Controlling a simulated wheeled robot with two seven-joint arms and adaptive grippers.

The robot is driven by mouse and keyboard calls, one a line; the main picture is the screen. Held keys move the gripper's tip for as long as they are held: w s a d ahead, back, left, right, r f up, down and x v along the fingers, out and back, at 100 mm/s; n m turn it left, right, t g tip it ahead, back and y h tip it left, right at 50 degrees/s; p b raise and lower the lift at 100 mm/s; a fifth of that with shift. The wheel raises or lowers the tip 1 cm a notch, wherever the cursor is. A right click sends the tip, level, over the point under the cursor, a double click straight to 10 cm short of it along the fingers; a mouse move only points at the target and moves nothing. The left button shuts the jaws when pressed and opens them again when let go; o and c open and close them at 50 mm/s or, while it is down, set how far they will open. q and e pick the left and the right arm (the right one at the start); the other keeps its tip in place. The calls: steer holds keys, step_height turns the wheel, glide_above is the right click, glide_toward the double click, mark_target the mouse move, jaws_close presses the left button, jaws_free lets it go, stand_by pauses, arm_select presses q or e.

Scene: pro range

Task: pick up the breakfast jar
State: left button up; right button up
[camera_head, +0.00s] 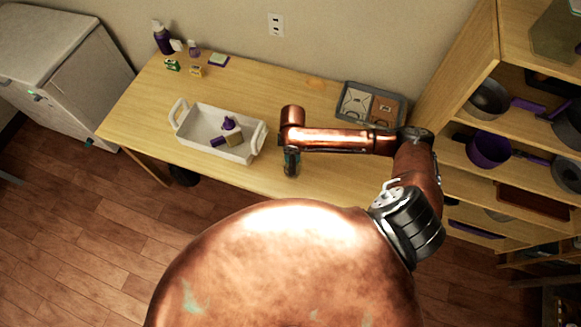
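I cannot pick out a breakfast jar for certain in the head view. My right arm reaches in from the right over the wooden table (330,92). My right gripper (291,172) points down near the table's front edge, just right of the white basket (196,142). It is dark and small, and I cannot tell whether its fingers are open or shut, or whether something is between them. The basket holds a purple-topped item (229,123), a pale block (233,137) and a purple piece (218,142). My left gripper is not in view.
A purple bottle (162,40), small boxes and a sponge (218,60) stand at the table's back left. A grey tray (371,104) lies back right. Shelves (470,130) with pans stand at the right. The table's middle back is clear.

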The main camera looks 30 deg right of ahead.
steer(key=shift+s+f, duration=0.1)
steer(key=shift+f, duration=1.55)
step_height(320, 180, down, 5)
steer(key=shift+s+r, duration=0.1)
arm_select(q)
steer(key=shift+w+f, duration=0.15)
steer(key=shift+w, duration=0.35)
arm_select(e)
steer(key=shift+c, duration=0.3)
steer(key=c, duration=1.3)
steer(key=shift+c, duration=0.5)
steer(key=shift+r, duration=0.2)
